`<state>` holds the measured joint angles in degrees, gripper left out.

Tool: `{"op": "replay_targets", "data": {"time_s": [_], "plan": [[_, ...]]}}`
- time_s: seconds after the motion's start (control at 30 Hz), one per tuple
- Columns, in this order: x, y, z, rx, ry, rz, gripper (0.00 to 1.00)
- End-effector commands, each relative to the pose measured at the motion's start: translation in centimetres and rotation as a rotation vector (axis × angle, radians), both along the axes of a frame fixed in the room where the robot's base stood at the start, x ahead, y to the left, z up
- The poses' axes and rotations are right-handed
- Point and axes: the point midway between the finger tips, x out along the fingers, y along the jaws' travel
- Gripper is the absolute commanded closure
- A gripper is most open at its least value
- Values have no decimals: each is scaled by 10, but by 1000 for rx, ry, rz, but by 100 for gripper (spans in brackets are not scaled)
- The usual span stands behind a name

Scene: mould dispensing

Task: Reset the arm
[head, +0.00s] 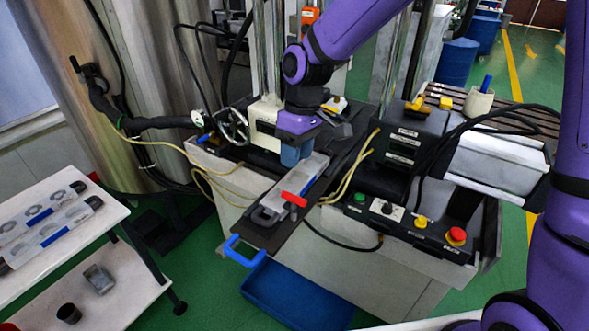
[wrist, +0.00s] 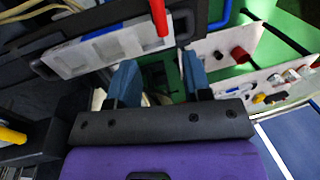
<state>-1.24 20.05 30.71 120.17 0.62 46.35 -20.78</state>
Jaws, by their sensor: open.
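My gripper (head: 297,155) hangs over the machine's slide in the head view, with its blue fingers pointing down. In the wrist view my gripper (wrist: 160,75) shows its two blue fingers apart, with nothing between them. A grey metal mould (head: 305,180) with a red handle (head: 293,199) lies on the dark slide plate (head: 268,236), close to the fingers. The mould (wrist: 105,47) and its red handle (wrist: 158,17) also show in the wrist view, beyond the fingers. Whether the fingers touch the mould cannot be told.
A white trolley (head: 120,215) with more moulds stands at the left. A blue handle (head: 246,252) is at the slide plate's front end, above a blue bin (head: 290,297). A control panel with a red button (head: 456,235) is on the right. Cables hang around the machine.

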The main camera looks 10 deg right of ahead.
Motion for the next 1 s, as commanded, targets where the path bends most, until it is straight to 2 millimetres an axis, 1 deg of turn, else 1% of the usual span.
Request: {"op": "replay_targets", "data": {"time_s": [0.13,0.47,0.57,0.67,0.77,1.0], "plan": [[1,-1,9,0,0,0,55],[1,-1,10,0,0,0,55],[0,-5,14,-7,-10,-10,55],[-2,-18,27,-25,-38,-43,55],[-9,-38,46,-53,-81,-100,55],[-35,-93,96,-104,-192,-266,55]]}}
